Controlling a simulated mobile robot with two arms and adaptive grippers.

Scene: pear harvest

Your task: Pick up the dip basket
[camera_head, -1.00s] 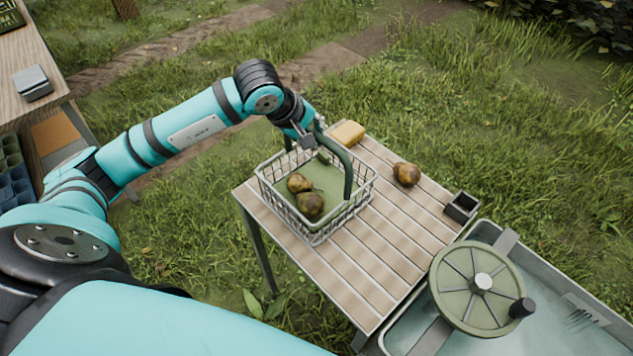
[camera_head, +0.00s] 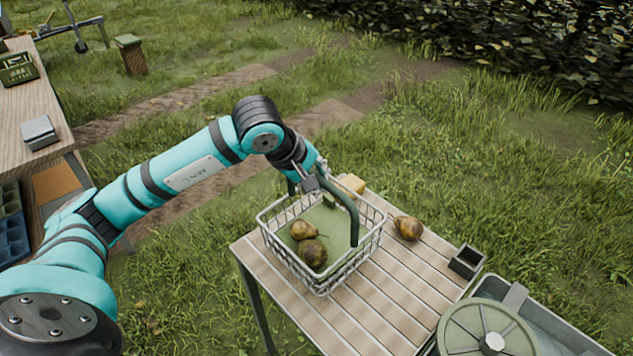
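The dip basket (camera_head: 318,284) is a pale wire basket with a dark green arched handle (camera_head: 352,222) and a green bottom. It is level over the left part of the slatted table (camera_head: 385,290). Two brown-yellow pears (camera_head: 303,230) (camera_head: 313,253) lie in it. My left gripper (camera_head: 318,184) is at the top of the handle, above the basket's far side, and looks shut on it. Its fingertips are partly hidden by the wrist. I cannot tell clearly whether the basket's bottom touches the slats. My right gripper is not in view.
A tub with a green wheel (camera_head: 488,330) stands front right. A wooden bench (camera_head: 30,100) is at the left.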

